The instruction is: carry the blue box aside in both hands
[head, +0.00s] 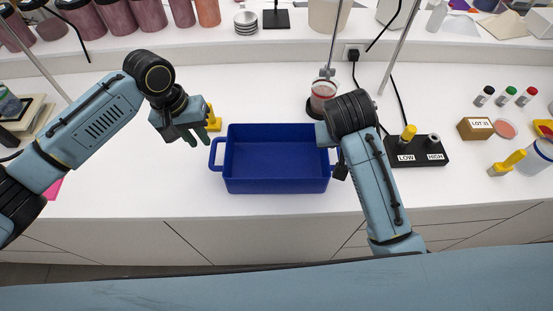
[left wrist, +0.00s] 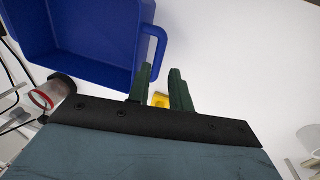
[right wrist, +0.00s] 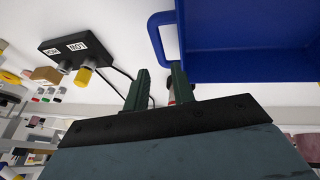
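The blue box (head: 277,186) is an open, empty tray on the white counter, with a loop handle at each end. My left gripper (head: 200,136) is open and empty, above and left of the left handle (head: 214,155). In the left wrist view that handle (left wrist: 160,42) lies beyond the fingertips (left wrist: 160,75), not between them. My right gripper (right wrist: 155,80) is open in the right wrist view. The right handle (right wrist: 157,38) is close beyond its fingertips; I cannot tell whether they touch. In the head view my right arm mostly hides this gripper and handle.
A stand with a red-banded jar (head: 322,92) is behind the box's right end. A black LOW/HIGH block (head: 418,152) stands right of my right arm. A yellow object (head: 213,118) is behind my left gripper. The counter in front of the box is clear.

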